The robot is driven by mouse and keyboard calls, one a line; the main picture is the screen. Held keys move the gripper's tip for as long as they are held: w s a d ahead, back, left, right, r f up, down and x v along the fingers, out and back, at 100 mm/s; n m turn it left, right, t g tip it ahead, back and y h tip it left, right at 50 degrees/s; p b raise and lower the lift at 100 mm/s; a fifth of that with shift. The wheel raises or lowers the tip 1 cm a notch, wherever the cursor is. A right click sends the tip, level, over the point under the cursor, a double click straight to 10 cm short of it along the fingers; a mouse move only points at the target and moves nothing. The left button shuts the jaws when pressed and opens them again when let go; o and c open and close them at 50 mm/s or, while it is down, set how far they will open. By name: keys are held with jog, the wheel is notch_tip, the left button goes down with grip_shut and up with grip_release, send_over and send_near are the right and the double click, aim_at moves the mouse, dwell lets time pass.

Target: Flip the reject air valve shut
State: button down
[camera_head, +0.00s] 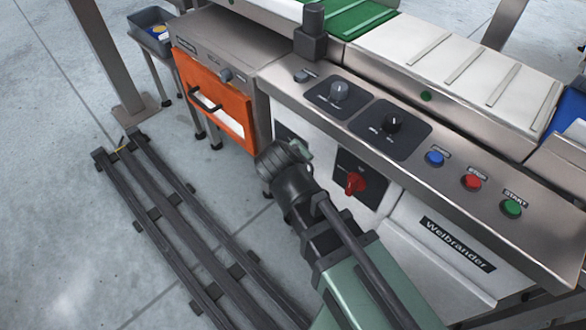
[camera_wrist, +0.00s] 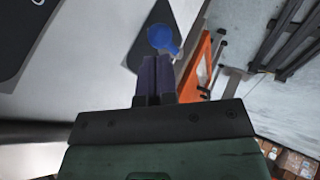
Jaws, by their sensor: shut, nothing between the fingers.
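A blue round-ended handle (camera_wrist: 162,38), which I take to be the reject air valve, shows in the wrist view just beyond my fingertips. It stands before a dark plate on the pale machine front. My gripper (camera_wrist: 155,60) is shut and empty, with its fingers pointing at the blue handle. They overlap its lower edge in the picture; I cannot tell if they touch it. In the head view my gripper (camera_head: 300,150) is at the machine's front panel, left of the red rotary switch (camera_head: 355,183). There my wrist hides the blue handle, and the fingertips are not clear.
An orange door (camera_head: 218,103) with a black handle is left of my gripper. Dark knobs (camera_head: 391,123) and blue, red and green buttons (camera_head: 472,181) line the sloping console above. Floor rails (camera_head: 185,222) run at lower left. Open floor lies beyond them.

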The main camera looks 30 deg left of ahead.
jog(key=b+x, duration=0.1)
jog(key=x, duration=0.2)
jog(key=shift+w+f, duration=0.1)
jog(key=shift+f, duration=0.05)
jog(key=shift+d+f+b, duration=0.2)
jog(key=shift+f+b, duration=0.25)
jog(key=shift+b, duration=0.15)
jog(key=shift+d+f+b, duration=0.2)
jog(key=shift+f+b, duration=0.3)
jog(key=shift+b, duration=0.05)
jog(key=shift+r, duration=0.1)
